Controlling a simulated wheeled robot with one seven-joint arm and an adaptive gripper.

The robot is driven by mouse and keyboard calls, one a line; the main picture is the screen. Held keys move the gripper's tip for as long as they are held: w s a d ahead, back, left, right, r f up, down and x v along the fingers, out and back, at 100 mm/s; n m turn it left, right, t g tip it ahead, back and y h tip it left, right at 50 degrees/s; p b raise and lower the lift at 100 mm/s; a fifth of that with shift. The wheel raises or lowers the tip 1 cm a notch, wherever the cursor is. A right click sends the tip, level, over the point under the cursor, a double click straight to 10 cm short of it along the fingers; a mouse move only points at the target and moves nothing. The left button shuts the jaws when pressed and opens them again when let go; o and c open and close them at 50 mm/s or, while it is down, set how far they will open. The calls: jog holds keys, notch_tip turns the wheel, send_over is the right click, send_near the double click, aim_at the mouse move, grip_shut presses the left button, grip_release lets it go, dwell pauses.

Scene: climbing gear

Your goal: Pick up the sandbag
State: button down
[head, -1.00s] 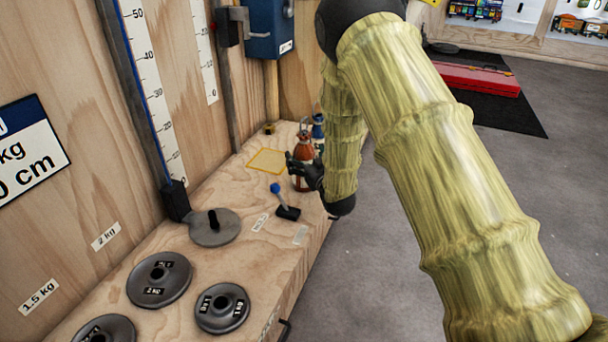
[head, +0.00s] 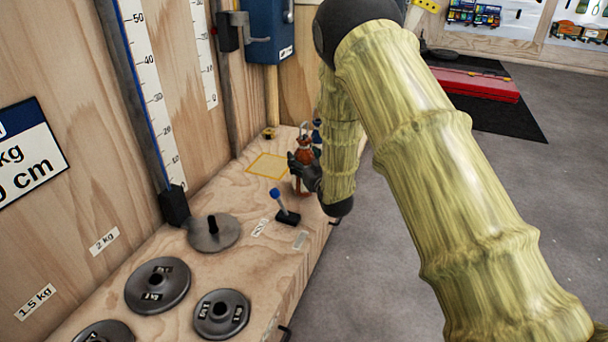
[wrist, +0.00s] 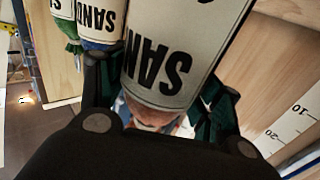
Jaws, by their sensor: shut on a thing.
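The sandbag (head: 304,150) is a small orange-brown bag near the far end of the wooden bench in the head view. In the wrist view the sandbag (wrist: 172,55) shows a white label with black "SAND" lettering, partly cut off by the frame. My gripper (head: 298,170) is at the bag's side in the head view, with dark fingers around its middle. In the wrist view the fingers stand on either side of the bag, and my gripper is shut on it. The head view does not clearly show whether the bag's base touches the bench.
A blue bag (wrist: 100,28) and a green bag (wrist: 67,28) stand close beside the left finger. A yellow square outline (head: 268,165) marks clear bench to the left. A blue-knobbed lever (head: 282,205) and metal weight plates (head: 158,284) lie nearer. A scaled wooden wall borders the bench.

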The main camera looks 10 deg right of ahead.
aim_at(306, 151)
jog(key=shift+r, duration=0.25)
jog(key=shift+r+p, duration=1.35)
jog(key=shift+r, duration=0.4)
jog(key=s+d+r+p, duration=0.1)
jog(key=s+p, duration=0.5)
jog(key=s, duration=0.9)
jog(key=shift+s+d, duration=0.4)
jog(key=shift+d, duration=0.25)
